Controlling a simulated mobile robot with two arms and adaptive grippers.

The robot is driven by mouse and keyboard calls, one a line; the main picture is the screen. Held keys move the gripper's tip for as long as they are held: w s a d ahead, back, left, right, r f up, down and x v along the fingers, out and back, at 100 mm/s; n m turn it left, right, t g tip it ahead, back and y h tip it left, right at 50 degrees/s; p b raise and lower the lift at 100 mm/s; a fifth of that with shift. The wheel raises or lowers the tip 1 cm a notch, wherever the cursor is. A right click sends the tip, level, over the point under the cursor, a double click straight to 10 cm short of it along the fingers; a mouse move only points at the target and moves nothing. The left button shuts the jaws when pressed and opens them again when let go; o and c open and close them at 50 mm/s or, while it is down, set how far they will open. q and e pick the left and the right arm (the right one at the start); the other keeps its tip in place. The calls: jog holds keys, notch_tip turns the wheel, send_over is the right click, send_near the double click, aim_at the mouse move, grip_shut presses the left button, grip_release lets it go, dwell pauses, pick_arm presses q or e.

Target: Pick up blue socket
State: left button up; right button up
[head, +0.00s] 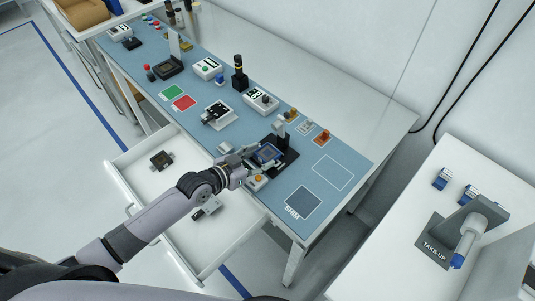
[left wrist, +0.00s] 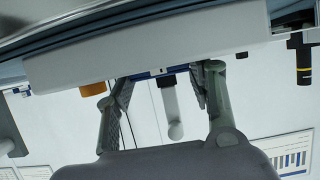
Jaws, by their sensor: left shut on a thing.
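The blue socket (head: 268,153) is a small square block with a dark centre. It sits at a black fixture (head: 285,161) with a raised lid, on the blue mat of the workbench. My left gripper (head: 252,154) reaches it from the left and is shut on its near side. The socket's near edge is partly hidden by the fingers. In the left wrist view my two fingers (left wrist: 164,80) stand apart with a narrow blue strip between their tips. I cannot tell there whether the socket touches the bench fixture. My right gripper is not in view.
An open white drawer (head: 183,248) under the bench holds a dark socket (head: 161,160) and another small part (head: 207,208). Several devices line the mat (head: 225,150). A side table (head: 404,228) stands right.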

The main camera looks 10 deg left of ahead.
pick_arm(q)
jog(key=shift+c, duration=0.8)
jog(key=shift+r, duration=0.1)
jog(key=shift+r, duration=0.5)
notch_tip(320, 180, up, 2)
jog(key=shift+r+b, duration=0.1)
jog(key=shift+b, duration=0.25)
jog(key=s+a+b, duration=0.3)
jog(key=s+a, duration=0.7)
jog(key=s, duration=0.5)
notch_tip(320, 180, up, 4)
jog(key=t+h, duration=0.1)
send_over(259, 164)
notch_tip(259, 164, down, 7)
jog(key=b, duration=0.6)
jog(key=shift+d+r+b, duration=0.1)
jog(key=shift+b, duration=0.3)
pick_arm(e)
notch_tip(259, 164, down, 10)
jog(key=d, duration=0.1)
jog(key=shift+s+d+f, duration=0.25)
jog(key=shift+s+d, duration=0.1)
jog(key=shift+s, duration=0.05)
pick_arm(q)
jog(key=shift+f+b, duration=0.3)
jog(key=shift+f, duration=0.3)
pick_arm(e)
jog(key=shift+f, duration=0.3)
